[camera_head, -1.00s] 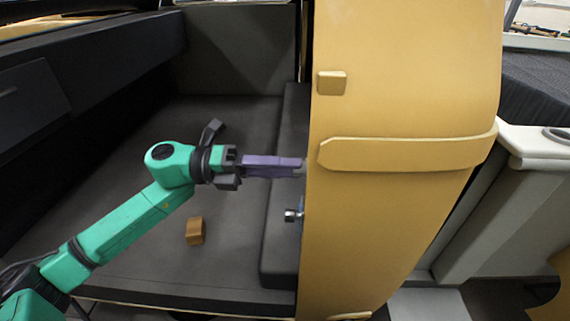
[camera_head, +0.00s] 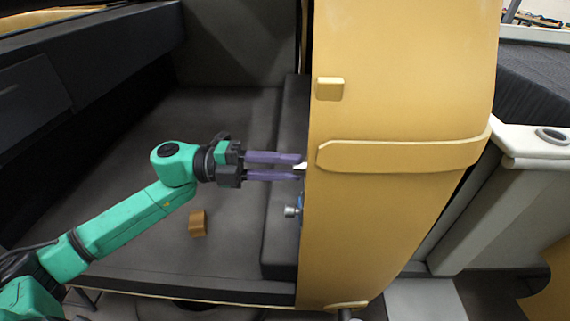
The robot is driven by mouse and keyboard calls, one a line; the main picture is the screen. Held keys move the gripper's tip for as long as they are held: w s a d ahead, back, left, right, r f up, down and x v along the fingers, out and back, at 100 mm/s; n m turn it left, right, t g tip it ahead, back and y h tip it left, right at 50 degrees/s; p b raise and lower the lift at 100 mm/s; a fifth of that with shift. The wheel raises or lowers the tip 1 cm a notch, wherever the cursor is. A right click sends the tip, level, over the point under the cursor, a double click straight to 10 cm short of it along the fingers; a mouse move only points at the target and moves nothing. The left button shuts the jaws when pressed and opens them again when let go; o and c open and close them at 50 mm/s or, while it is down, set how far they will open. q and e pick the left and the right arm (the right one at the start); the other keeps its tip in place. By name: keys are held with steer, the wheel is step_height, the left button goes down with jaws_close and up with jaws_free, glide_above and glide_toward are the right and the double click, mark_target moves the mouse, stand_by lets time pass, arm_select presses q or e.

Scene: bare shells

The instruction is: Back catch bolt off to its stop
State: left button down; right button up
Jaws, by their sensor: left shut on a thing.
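The tall yellow panel (camera_head: 400,90) stands upright at centre right. My left gripper (camera_head: 300,165) comes in from the left to the panel's left edge. Its two purple fingers lie one above the other with a narrow gap. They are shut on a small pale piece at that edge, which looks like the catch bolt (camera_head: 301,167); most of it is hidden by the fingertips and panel. A silver knob (camera_head: 291,211) sticks out from the same edge lower down, apart from the fingers. My right gripper is not in view.
A small brown block (camera_head: 197,222) lies on the dark floor of the recess (camera_head: 130,240), below my left wrist. A yellow strap-like bar (camera_head: 400,154) and a small square block (camera_head: 329,88) sit on the panel face. A pale ledge (camera_head: 525,140) stands at right.

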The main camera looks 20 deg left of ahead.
arm_select(q)
steer(key=c, duration=0.6)
jaws_free()
steer(key=shift+c, duration=0.2)
steer(key=b+v, duration=0.4)
steer(key=v, duration=1)
steer(key=shift+a, duration=0.3)
steer(key=shift+f, duration=0.1)
